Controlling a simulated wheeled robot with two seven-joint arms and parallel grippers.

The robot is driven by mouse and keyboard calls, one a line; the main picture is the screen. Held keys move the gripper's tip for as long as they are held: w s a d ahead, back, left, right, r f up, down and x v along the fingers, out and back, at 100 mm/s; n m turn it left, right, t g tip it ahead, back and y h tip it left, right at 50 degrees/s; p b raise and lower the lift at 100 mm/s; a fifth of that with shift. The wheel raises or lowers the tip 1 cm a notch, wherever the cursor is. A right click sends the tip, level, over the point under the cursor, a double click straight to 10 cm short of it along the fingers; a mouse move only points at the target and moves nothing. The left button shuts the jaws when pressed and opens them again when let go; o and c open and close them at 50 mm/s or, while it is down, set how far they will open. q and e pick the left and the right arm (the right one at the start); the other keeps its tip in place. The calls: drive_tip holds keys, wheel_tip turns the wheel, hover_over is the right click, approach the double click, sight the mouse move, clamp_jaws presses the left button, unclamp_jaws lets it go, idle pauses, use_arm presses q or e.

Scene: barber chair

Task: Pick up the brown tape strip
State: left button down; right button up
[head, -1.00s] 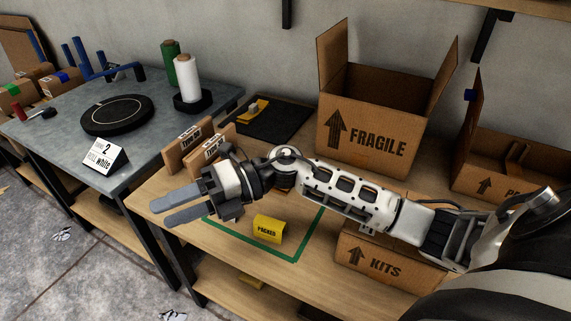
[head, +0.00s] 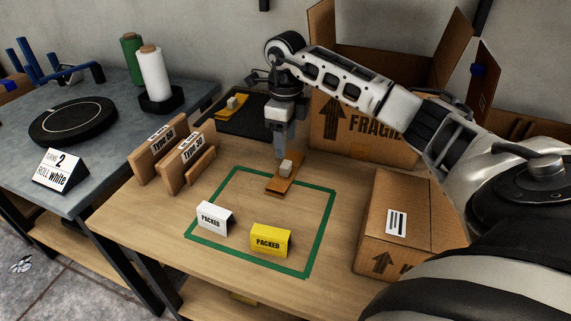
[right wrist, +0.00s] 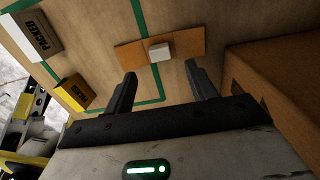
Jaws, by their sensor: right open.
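The brown tape strip (head: 279,187) lies on the wooden table across the back edge of the green taped outline, with a small pale block (head: 286,168) on its middle. In the right wrist view the strip (right wrist: 188,43) lies just beyond my fingertips, and the block (right wrist: 160,52) lines up with the gap between them. My right gripper (head: 281,150) points down above and just behind the strip. Its fingers are apart and empty in the right wrist view (right wrist: 160,72). My left gripper is not in view.
White (head: 214,218) and yellow (head: 270,240) PACKED signs stand inside the green outline (head: 320,235). A closed carton (head: 392,225) stands right of it, and the FRAGILE box (head: 350,125) behind. Brown Type 50 holders (head: 190,160) stand left. A black tray (head: 225,120) holds a yellow strip.

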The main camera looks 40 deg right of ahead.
sight(286, 164)
wheel_tip(286, 164, down, 8)
drive_tip(key=shift+r, duration=0.2)
drive_tip(key=shift+c, duration=0.3)
drive_tip(key=c, duration=1)
